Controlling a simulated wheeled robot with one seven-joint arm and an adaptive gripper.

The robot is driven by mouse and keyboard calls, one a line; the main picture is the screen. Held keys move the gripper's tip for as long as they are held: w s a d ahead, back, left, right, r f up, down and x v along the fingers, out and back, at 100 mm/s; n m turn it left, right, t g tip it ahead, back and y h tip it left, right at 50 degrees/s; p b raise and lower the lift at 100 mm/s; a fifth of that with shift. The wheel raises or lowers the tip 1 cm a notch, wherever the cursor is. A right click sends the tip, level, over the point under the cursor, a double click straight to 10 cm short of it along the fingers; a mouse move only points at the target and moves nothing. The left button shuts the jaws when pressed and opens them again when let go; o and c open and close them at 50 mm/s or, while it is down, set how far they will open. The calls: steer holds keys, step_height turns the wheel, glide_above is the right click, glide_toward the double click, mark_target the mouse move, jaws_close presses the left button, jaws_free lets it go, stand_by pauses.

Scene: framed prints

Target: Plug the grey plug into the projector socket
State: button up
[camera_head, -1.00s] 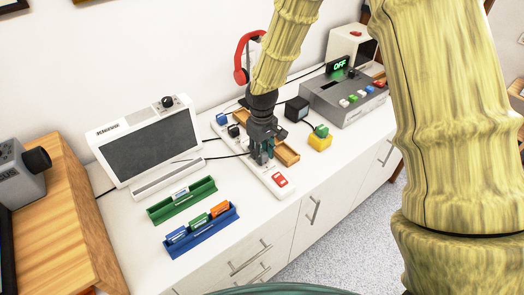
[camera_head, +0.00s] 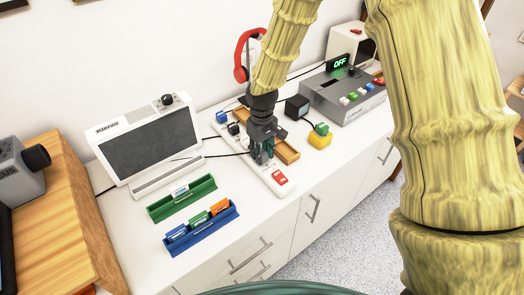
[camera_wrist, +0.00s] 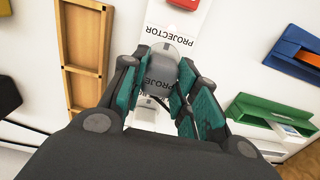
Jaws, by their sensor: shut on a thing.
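My gripper (camera_head: 262,156) points down over the white power strip (camera_head: 259,182). In the wrist view its teal fingers (camera_wrist: 163,75) are closed around the grey plug (camera_wrist: 165,56), which bears a PROJECTOR label. The plug sits over the strip, close to the strip's printed PROJECTOR label (camera_wrist: 176,37). The projector socket itself is hidden under the plug and fingers. I cannot tell whether the plug touches the strip or is in the socket. The strip's red switch (camera_head: 280,178) is at its near end.
A blue plug (camera_head: 221,117) and a black plug (camera_head: 233,129) are at the strip's far end. A wooden tray (camera_head: 288,152) lies along its right side. The green rack (camera_head: 182,203) and blue rack (camera_head: 203,234) are left. A white monitor (camera_head: 148,148) stands behind them.

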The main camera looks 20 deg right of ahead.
steer(key=shift+f, duration=0.15)
steer(key=o, duration=1)
steer(key=shift+o, duration=0.2)
step_height(320, 180, up, 12)
stand_by(0.4)
